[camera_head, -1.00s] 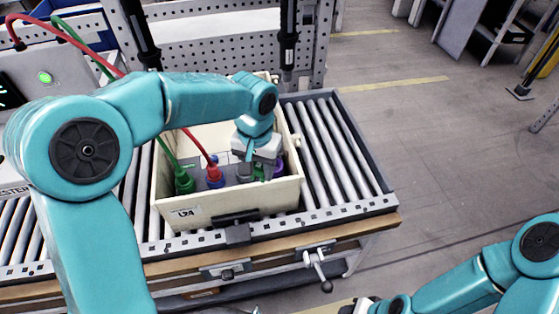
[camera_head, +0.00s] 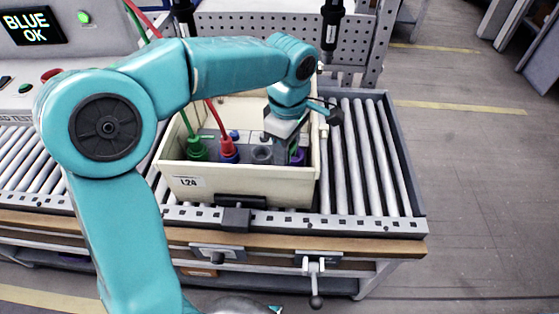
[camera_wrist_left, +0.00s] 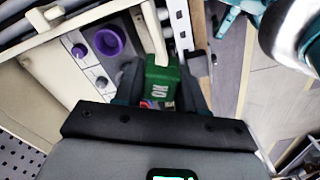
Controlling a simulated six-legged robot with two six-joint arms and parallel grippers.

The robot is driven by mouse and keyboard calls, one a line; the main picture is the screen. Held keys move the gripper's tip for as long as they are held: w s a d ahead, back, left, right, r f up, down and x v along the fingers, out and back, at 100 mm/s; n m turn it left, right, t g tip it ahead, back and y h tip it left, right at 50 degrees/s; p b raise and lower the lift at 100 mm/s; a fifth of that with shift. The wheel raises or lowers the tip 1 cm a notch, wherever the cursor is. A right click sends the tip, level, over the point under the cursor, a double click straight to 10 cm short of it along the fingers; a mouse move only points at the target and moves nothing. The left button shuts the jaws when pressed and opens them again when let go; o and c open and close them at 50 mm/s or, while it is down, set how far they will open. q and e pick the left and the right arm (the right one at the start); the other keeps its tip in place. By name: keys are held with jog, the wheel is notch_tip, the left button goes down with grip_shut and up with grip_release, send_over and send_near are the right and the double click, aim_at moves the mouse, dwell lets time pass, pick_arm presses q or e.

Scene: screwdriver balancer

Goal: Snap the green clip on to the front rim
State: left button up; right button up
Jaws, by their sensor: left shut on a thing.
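The cream crate (camera_head: 240,188) labelled L24 stands on the roller conveyor. Its front rim (camera_wrist_left: 153,30) runs down the wrist view to the green clip. My left gripper (camera_head: 288,152) is at the front right of the crate, close to the inside of the front wall. It is shut on the green clip (camera_wrist_left: 162,82), a green block with white lettering between the fingers in the left wrist view. The clip overlaps the rim in that view; I cannot tell whether it is seated. The head view does not show the clip clearly. My right gripper is out of view.
A display (camera_head: 27,25) reads BLUE OK. Bare rollers (camera_head: 365,150) lie right of the crate.

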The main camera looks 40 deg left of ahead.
aim_at(277, 168)
pick_arm(q)
jog(key=n, duration=0.1)
jog(key=s+a+n+b, duration=0.1)
jog(key=n, duration=0.1)
jog(key=a+f+n, duration=0.1)
jog(key=n, duration=0.1)
jog(key=shift+s+b, duration=0.15)
jog(key=shift+b, duration=0.15)
notch_tip(277, 168, down, 4)
jog(key=b, duration=0.3)
jog(key=shift+d+r+n, duration=0.1)
jog(key=shift+r+n, duration=0.15)
jog(key=shift+n, duration=0.05)
jog(key=shift+r, duration=0.1)
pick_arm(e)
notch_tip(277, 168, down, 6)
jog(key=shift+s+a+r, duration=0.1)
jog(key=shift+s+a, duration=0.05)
pick_arm(q)
jog(key=shift+f+b, duration=0.6)
jog(key=shift+f, duration=0.2)
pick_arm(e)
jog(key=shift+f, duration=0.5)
pick_arm(q)
jog(key=o, duration=1.2)
jog(key=shift+o, duration=0.2)
